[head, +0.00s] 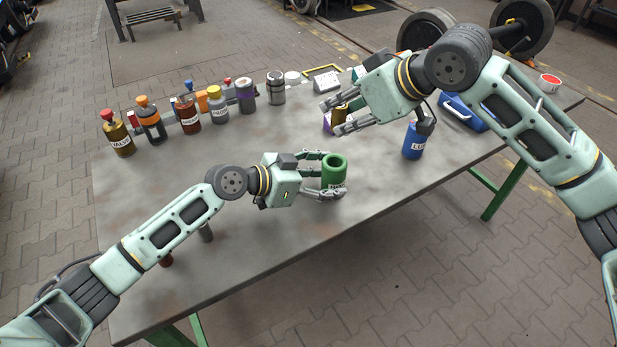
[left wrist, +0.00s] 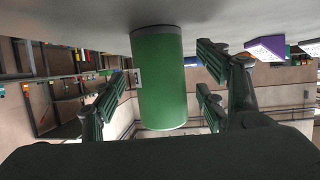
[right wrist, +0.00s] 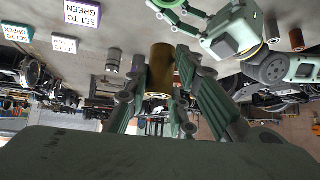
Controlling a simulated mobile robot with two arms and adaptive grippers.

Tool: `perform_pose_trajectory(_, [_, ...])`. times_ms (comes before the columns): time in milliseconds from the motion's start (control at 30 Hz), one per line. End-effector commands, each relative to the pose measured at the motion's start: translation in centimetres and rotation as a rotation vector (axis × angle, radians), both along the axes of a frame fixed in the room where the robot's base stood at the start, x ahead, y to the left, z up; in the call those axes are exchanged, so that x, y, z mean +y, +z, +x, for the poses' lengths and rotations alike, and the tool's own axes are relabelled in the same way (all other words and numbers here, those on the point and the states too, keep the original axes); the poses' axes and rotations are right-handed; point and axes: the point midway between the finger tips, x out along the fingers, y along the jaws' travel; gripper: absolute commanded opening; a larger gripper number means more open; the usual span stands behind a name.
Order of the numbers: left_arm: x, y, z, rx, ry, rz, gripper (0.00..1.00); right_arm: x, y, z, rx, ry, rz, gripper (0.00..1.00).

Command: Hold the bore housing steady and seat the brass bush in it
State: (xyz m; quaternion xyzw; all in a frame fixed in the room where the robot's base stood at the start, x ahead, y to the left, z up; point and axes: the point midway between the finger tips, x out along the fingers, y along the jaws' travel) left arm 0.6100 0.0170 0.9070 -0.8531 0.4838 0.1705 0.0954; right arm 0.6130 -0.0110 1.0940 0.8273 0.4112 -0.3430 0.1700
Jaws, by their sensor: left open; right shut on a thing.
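The bore housing is a green upright cylinder (head: 335,172) with an open top, standing on the metal table (head: 240,240). My left gripper (head: 325,174) is open, with its fingers on either side of the housing. The housing fills the middle of the left wrist view (left wrist: 160,85), and gaps show between it and the fingers. My right gripper (head: 334,117) is shut on the brass bush (head: 340,113), behind the housing in the head view. The right wrist view shows the bush (right wrist: 160,68) between the fingers; whether it touches the table is unclear.
A purple sign reading "SET TO GREEN" (right wrist: 82,13) lies near the bush. A blue bottle (head: 413,142) and a blue case (head: 463,112) stand at the right. Several bottles, one with an orange cap (head: 150,122), line the back left.

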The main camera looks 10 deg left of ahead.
Motion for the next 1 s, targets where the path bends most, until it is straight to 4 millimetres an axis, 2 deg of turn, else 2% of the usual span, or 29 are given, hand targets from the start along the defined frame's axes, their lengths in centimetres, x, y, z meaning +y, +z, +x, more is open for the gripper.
perform_pose_trajectory(200, [-1.5,-0.7,0.9,-0.001,0.001,0.001,0.67,0.0,0.0,0.0,-0.001,0.0,0.001,0.0])
perform_pose_trajectory(533, [-1.6,-0.8,1.0,-0.002,0.001,0.001,0.66,0.0,0.0,0.0,-0.001,0.0,0.001,0.0])
perform_pose_trajectory(1000, [-1.6,-0.8,1.0,-0.001,0.001,0.001,0.25,0.0,0.0,0.0,-0.001,0.0,0.001,0.0])
